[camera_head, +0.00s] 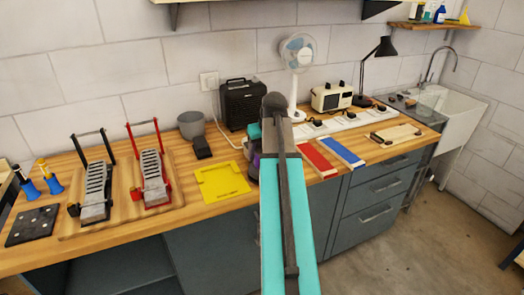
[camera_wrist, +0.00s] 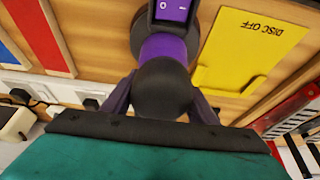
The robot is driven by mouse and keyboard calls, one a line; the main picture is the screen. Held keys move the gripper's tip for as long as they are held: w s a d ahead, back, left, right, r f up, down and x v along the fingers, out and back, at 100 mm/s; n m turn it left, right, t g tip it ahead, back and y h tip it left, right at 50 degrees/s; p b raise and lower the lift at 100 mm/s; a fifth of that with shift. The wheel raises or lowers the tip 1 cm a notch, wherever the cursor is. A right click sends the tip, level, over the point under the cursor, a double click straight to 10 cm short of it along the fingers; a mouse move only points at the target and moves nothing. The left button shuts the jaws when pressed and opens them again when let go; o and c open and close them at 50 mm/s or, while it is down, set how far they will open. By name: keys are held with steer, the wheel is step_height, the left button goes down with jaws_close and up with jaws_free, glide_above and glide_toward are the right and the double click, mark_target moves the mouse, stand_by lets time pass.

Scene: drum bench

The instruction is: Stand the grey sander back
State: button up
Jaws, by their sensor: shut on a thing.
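My gripper (camera_wrist: 163,105) is shut on a sander with a purple body (camera_wrist: 168,46), a dark rounded top and a black switch panel. Its two fingers sit on either side of the dark top. A dark round part shows around the body, over the wooden bench. I cannot tell whether it touches the wood. In the head view my arm hides most of the gripper, and only a bit of the purple sander (camera_head: 255,161) shows beside it. The yellow plate marked DISC OFF (camera_head: 222,182) lies just left of it, and also shows in the wrist view (camera_wrist: 245,55).
Red (camera_head: 312,160) and blue (camera_head: 343,151) boards lie right of my arm. A black heater-like box (camera_head: 242,104), white fan (camera_head: 298,55) and cream appliance (camera_head: 331,97) stand behind. Two pedal-like stands (camera_head: 152,178) are left.

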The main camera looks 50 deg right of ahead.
steer(key=shift+s+a+f, duration=0.2)
steer(key=shift+s+f, duration=0.05)
steer(key=shift+f, duration=0.25)
steer(key=o, duration=0.9)
steer(key=shift+f, duration=0.15)
steer(key=o, duration=0.4)
steer(key=shift+w+d+f, duration=0.1)
steer(key=shift+w+f, duration=0.05)
steer(key=shift+c, duration=0.2)
steer(key=shift+w, duration=0.1)
steer(key=shift+r, duration=0.3)
steer(key=shift+d+r, duration=0.1)
steer(key=shift+r, duration=0.65)
steer(key=shift+b+v, duration=0.7)
steer(key=shift+v, duration=5.25)
steer(key=shift+f, duration=0.15)
